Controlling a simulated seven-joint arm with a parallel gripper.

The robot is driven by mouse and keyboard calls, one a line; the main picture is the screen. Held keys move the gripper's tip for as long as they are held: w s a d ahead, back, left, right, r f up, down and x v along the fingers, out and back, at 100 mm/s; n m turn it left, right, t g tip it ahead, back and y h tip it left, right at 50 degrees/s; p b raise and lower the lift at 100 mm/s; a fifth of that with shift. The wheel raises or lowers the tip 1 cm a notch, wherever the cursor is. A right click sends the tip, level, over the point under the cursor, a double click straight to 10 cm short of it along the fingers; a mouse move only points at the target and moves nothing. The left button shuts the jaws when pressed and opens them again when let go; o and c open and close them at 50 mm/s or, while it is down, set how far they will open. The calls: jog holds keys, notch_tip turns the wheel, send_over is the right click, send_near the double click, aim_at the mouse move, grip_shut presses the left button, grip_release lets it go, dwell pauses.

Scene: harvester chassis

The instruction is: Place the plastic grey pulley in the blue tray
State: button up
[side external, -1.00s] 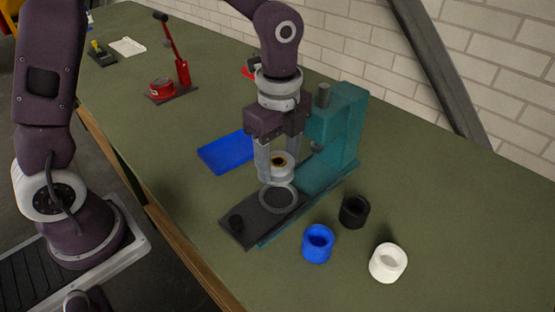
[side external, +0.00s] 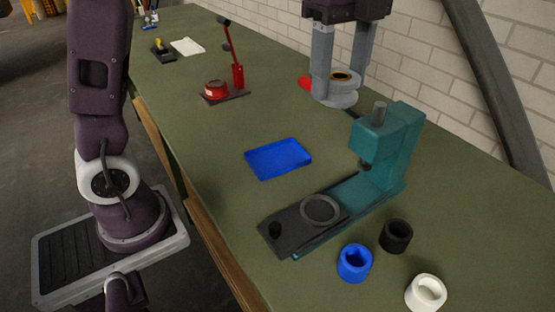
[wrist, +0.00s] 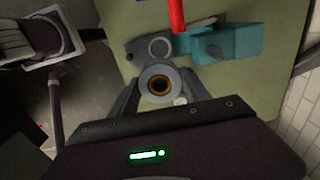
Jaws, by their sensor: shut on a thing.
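The grey pulley (side external: 336,98) has a dark centre with a yellowish ring. My gripper (side external: 340,90) is shut on it and holds it high above the bench, up and right of the tray in the side view. In the wrist view the pulley (wrist: 145,75) sits between the two fingers of my gripper (wrist: 160,84). The blue tray (side external: 278,174) lies flat and empty on the green bench, left of the teal press.
The teal press (side external: 382,145) with its dark base plate (side external: 292,225) stands beside the tray. A black ring (side external: 397,237), a blue ring (side external: 354,264) and a white ring (side external: 426,294) are in front. A red lever tool (side external: 238,76) stands further back. Bench left of the tray is clear.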

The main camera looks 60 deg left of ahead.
jog(key=shift+a+r, duration=0.1)
jog(key=shift+r, duration=0.25)
jog(key=w+a+n, duration=0.3)
jog(key=a, duration=0.6)
jog(key=n, duration=0.4)
send_over(277, 160)
notch_tip(277, 160, down, 29)
jog(key=shift+f, duration=0.1)
jog(key=o, duration=0.9)
jog(key=shift+f, duration=0.1)
jog(key=o, duration=0.4)
